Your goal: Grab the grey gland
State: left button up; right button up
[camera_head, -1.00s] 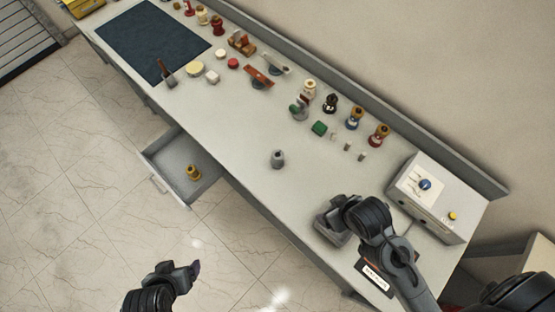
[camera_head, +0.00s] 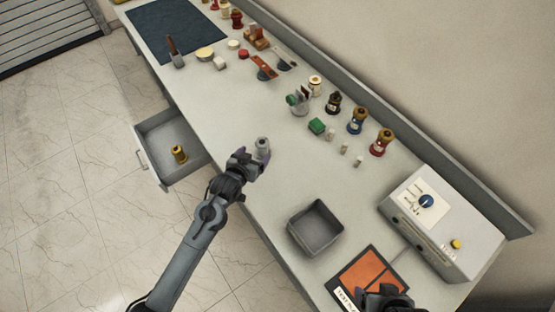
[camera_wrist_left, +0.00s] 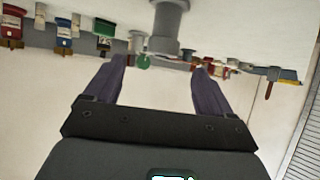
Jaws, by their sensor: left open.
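The grey gland (camera_head: 262,143) stands upright on the bench near its front edge, with my left gripper (camera_head: 255,159) right at it. In the left wrist view, which looks upside down, the gland (camera_wrist_left: 168,28) shows ahead of and between the two spread fingers of my left gripper (camera_wrist_left: 160,75). The left gripper is open and empty. Whether a finger touches the gland cannot be told. My right gripper (camera_head: 385,295) is at the bottom right by the orange panel; its fingers are not clear.
A grey square bin (camera_head: 315,228) and an orange panel (camera_head: 368,278) lie to the right, by a control box (camera_head: 442,225). An open drawer (camera_head: 160,145) holds a brass-coloured part (camera_head: 179,154). Several bushings and small parts line the back. Bench around the gland is clear.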

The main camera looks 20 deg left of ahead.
aim_at(262, 142)
pick_arm(q)
jog(key=w, duration=0.2)
jog(key=w+f, duration=0.1)
jog(key=w, duration=0.1)
jog(key=shift+w+f, duration=0.1)
jog(key=shift+w, duration=0.05)
jog(key=shift+x, duration=3.35)
jog(key=shift+a, duration=0.1)
jog(key=shift+c, duration=0.4)
jog(key=c, duration=1)
jog(key=shift+c, duration=0.2)
